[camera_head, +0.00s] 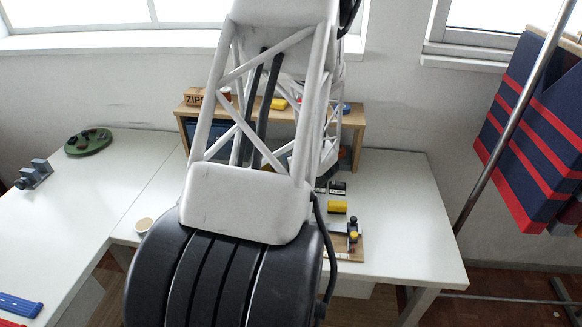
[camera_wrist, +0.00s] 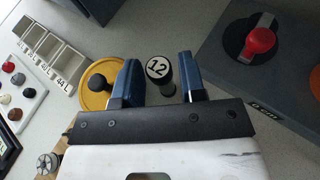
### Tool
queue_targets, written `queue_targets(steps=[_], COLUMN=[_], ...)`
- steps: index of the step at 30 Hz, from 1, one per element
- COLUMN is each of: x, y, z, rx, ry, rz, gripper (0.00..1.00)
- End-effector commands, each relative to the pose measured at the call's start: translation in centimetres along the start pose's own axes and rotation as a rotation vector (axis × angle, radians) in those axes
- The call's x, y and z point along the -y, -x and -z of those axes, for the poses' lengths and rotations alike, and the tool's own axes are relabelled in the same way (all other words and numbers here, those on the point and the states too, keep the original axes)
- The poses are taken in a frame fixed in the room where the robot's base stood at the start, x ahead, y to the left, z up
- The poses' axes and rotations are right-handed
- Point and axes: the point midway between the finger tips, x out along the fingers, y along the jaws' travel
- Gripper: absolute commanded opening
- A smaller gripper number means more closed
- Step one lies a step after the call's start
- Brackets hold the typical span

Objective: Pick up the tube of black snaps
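A small dark tube (camera_wrist: 159,72) with a round face marked "12" shows in the wrist view, between my finger tips and a little beyond them. No writing names its contents, so I cannot tell for sure that it is the tube of black snaps. My gripper (camera_wrist: 158,62) is open, its two blue fingers on either side of the tube with visible gaps; I cannot tell how deep the tube sits between them. In the head view my own arm hides my gripper, and I cannot make out the tube there.
In the wrist view, a yellow disc with a black knob (camera_wrist: 97,84) is close to the left finger. A grey block with a red knob (camera_wrist: 262,40) is at right; labelled trays (camera_wrist: 45,45) are at left. A wooden shelf (camera_head: 349,121) stands at the table's back.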

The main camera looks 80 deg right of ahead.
Motion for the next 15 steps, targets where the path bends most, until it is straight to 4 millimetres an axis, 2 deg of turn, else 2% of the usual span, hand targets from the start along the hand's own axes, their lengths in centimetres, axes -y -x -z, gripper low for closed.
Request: queue_targets(steps=[7,15], x=[0.0,0.0], y=[-2.3,-2.8], z=[0.0,0.0], rx=[-0.001,-0.001], ry=[-0.001,-0.001], rz=[-0.001,0.000], gripper=[0.38,0.38])
